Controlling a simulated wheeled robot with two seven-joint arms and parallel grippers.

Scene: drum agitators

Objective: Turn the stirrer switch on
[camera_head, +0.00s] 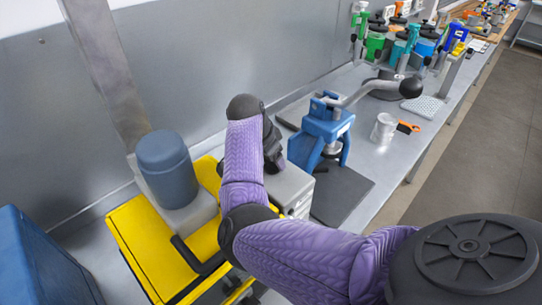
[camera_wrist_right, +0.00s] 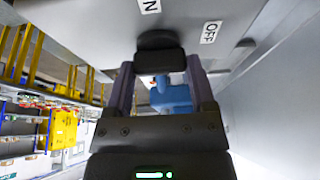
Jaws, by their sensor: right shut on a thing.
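In the right wrist view a black switch knob (camera_wrist_right: 157,40) sits on a grey panel (camera_wrist_right: 85,22). An OFF label (camera_wrist_right: 210,32) is to its right, and a label of which only an N shows (camera_wrist_right: 150,6) is above it at the frame edge. My right gripper (camera_wrist_right: 160,66) is shut on the knob, one finger on each side. Which label the knob points to cannot be told. In the head view my right gripper (camera_head: 273,152) is partly hidden by my purple forearm, and the switch does not show. My left gripper is not in view.
A blue-grey motor-like cylinder (camera_head: 166,165) stands over a yellow base (camera_head: 135,235) at left. A grey box (camera_head: 290,188) is beside my gripper. A blue press (camera_head: 325,125) with a long lever stands to the right.

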